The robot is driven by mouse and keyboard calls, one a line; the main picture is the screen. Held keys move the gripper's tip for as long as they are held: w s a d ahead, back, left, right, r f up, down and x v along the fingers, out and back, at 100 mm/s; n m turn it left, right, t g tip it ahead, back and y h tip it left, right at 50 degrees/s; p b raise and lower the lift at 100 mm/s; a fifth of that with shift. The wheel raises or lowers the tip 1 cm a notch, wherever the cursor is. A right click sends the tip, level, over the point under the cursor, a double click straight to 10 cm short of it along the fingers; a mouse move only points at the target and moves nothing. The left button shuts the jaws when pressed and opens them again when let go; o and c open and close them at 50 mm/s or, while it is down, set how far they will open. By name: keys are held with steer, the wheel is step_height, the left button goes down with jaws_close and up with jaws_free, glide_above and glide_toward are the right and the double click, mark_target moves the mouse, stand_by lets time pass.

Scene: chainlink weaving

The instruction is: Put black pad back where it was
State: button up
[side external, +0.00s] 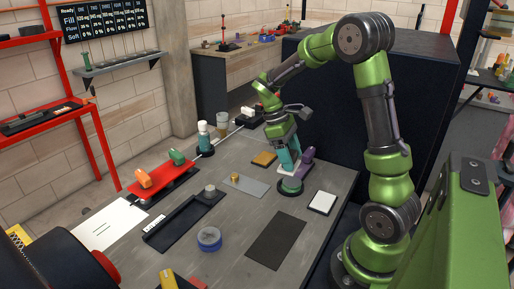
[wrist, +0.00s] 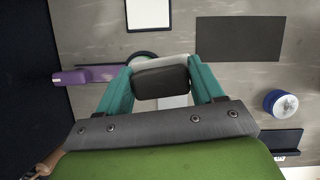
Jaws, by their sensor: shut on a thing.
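My gripper (side external: 287,157) has teal fingers and points down over the back right part of the grey worktable. In the wrist view, the fingers are shut on the black pad (wrist: 160,81), a small dark block with rounded corners. In the side view, the pad cannot be made out between the fingers. A white square (side external: 285,169) lies below the gripper, and part of it shows beneath the pad in the wrist view (wrist: 174,101). I cannot tell whether the pad touches it.
A dark mat (side external: 276,241) and blue roll (side external: 209,239) lie nearer the front.

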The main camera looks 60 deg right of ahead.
steer(key=shift+m+y, duration=0.3)
steer(key=shift+m, duration=0.4)
steer(key=s+a+f, duration=0.1)
steer(key=a+f, duration=0.1)
steer(key=a, duration=0.3)
steer(key=s+a+f, duration=0.1)
steer(key=a+f, duration=0.1)
steer(key=a, duration=0.4)
steer(key=s+a+f, duration=0.2)
steer(key=a, duration=0.3)
steer(key=shift+s+a+f, duration=0.1)
steer(key=shift+a+f, duration=0.05)
steer(key=shift+a, duration=0.25)
steer(key=shift+f, duration=2.2)
steer(key=shift+f, duration=0.15)
steer(key=o, duration=0.9)
steer(key=shift+o, duration=0.2)
